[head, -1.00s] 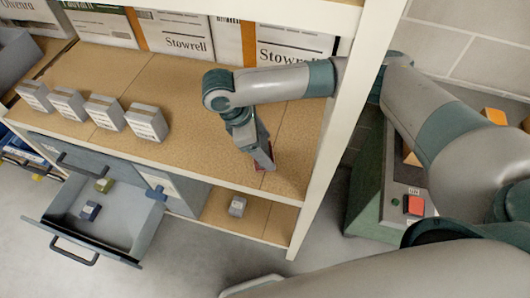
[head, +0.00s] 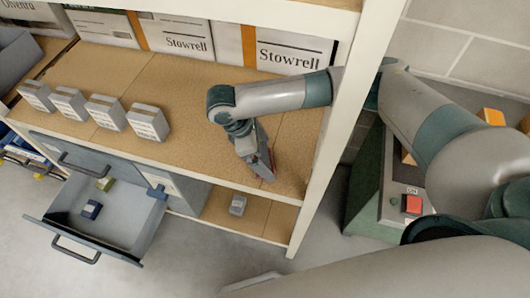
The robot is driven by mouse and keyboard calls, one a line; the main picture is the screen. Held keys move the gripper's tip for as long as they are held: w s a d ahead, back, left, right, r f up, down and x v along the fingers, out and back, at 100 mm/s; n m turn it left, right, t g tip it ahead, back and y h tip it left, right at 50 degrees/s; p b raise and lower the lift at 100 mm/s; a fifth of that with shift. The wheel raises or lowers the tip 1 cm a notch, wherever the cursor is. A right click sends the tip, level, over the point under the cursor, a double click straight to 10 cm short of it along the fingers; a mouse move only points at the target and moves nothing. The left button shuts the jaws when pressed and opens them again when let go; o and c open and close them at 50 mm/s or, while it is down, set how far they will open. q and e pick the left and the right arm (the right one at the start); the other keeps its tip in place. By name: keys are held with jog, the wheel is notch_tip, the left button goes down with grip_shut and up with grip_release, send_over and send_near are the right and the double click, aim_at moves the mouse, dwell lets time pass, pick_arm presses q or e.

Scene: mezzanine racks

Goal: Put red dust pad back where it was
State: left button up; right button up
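My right gripper (head: 258,165) points down at the front right of the tan shelf board (head: 180,85), tilted, with its tips close to the board. A thin strip of dark red, the red dust pad (head: 271,159), shows along the right side of its fingers. The gripper looks shut on the pad; most of the pad is hidden behind the fingers. I cannot tell whether the pad touches the board. My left gripper is not in view.
Several small grey boxes (head: 148,122) line the shelf's left front. Below, an open grey drawer (head: 125,238) holds a blue block (head: 91,209) and an olive block (head: 105,184). A grey block (head: 238,205) sits on the lower shelf. A white upright (head: 336,130) stands right of the gripper.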

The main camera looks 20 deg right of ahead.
aim_at(265, 154)
jog(key=shift+r, duration=0.1)
jog(key=shift+w+a+r, duration=0.1)
jog(key=shift+a+r, duration=0.15)
jog(key=shift+r, duration=0.2)
jog(key=b+v, duration=0.1)
jog(key=v, duration=0.2)
jog(key=shift+r, duration=0.1)
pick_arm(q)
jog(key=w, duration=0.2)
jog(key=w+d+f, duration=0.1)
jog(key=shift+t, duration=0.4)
pick_arm(e)
jog(key=v, duration=0.3)
jog(key=shift+r, duration=0.15)
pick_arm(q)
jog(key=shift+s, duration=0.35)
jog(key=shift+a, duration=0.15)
